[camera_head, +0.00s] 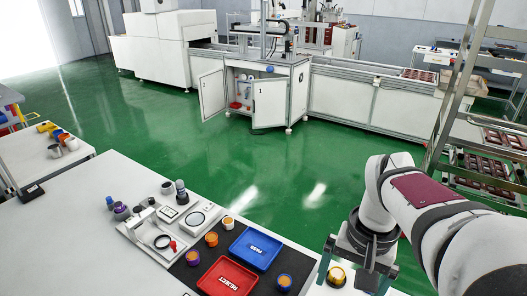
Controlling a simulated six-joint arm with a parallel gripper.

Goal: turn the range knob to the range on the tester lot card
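A white tester (152,228) stands on the table at the lower left, with a round dial face (197,218), a dark ring and a small red part (172,245) on it. I cannot make out which part is the range knob, and no lot card can be read. My gripper (352,274) points down at the lower right, well to the right of the tester. Its fingers are spread apart. A yellow-topped cup (337,275) shows by the left finger; I see no grip on it.
A blue PASS tray (254,249) and a red REJECT tray (228,278) lie on a dark mat between tester and gripper. Several small coloured cups stand around them. A side table (40,160) is at left. Green floor separates this table from the conveyor (350,92).

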